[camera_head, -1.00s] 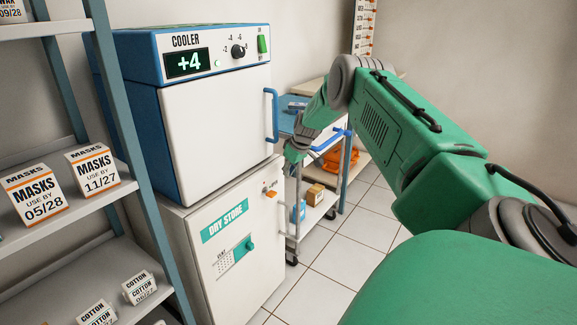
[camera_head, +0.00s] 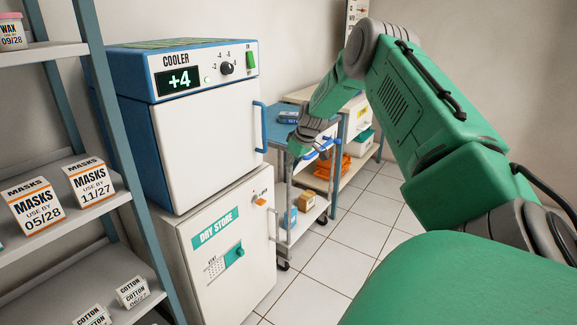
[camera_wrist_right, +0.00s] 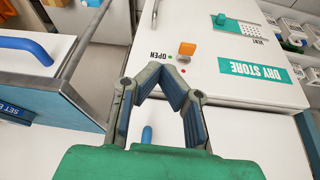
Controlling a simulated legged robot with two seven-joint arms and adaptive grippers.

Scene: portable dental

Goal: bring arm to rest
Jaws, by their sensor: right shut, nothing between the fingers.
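My right arm reaches in from the right in the head view, its forearm hanging down in front of the trolley. The right gripper (camera_head: 297,149) is small there, just right of the cooler's door edge, and its fingers are hard to make out. In the right wrist view the fingers of the right gripper (camera_wrist_right: 159,69) meet at their tips, shut and empty. Behind them is the front of the dry store (camera_wrist_right: 205,75), with an orange knob (camera_wrist_right: 187,48) by the word OPEN. I cannot tell the exact gap to it. My left gripper is in neither view.
The white cooler (camera_head: 205,130) stands on the dry store (camera_head: 225,275). A trolley (camera_head: 262,135) with a blue top is right of it, close to my forearm. A shelf rack (camera_head: 125,150) with mask boxes (camera_head: 35,205) stands at left. Tiled floor (camera_head: 310,290) is free in front.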

